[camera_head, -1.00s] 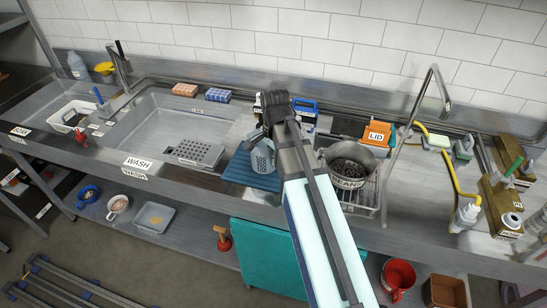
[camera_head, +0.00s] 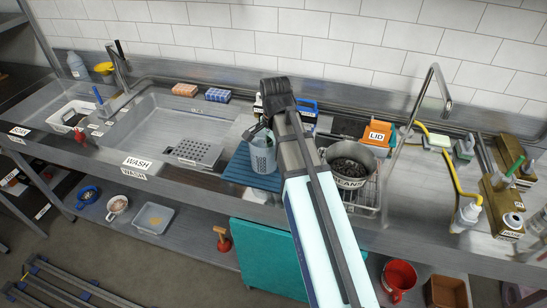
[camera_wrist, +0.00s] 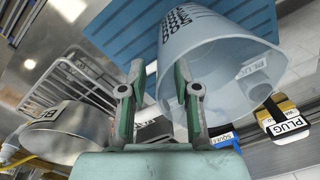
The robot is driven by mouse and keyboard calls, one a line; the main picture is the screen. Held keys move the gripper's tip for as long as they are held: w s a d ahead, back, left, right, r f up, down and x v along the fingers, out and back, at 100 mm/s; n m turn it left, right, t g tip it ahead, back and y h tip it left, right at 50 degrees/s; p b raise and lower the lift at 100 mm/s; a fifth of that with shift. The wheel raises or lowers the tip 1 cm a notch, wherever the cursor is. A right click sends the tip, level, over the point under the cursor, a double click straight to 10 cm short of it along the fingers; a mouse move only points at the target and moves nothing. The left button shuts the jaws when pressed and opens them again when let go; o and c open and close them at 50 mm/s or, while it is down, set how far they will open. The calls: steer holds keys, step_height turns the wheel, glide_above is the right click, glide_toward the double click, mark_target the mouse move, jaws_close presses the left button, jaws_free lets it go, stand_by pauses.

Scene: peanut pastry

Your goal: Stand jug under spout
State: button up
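The pale blue-grey jug (camera_head: 262,157) stands on the blue ribbed mat (camera_head: 240,168), right of the wash basin. In the wrist view the jug (camera_wrist: 215,45) shows its printed side and open mouth. My gripper (camera_wrist: 162,95) is at its rim, with the fingers apart. The right finger overlaps the mouth and the left finger is outside the wall; I cannot tell whether either touches. In the head view my wrist hides part of the jug's surroundings. One tall tap (camera_head: 432,85) with a curved spout rises at the right; another tap (camera_head: 120,65) stands at the left basin.
A metal pot marked BEANS (camera_head: 350,172) sits on a wire rack just right of my arm. An orange block with a LID label (camera_head: 378,132) stands behind it. A perforated plate (camera_head: 195,153) lies in the wash basin (camera_head: 165,128). The right-hand counter has bottles and a yellow hose.

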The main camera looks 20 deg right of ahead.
step_height(320, 180, up, 8)
steer(key=shift+f+b, duration=0.2)
steer(key=shift+b, duration=0.45)
steer(key=shift+o, duration=1)
steer(key=shift+s+r, duration=0.1)
steer(key=shift+r, duration=0.45)
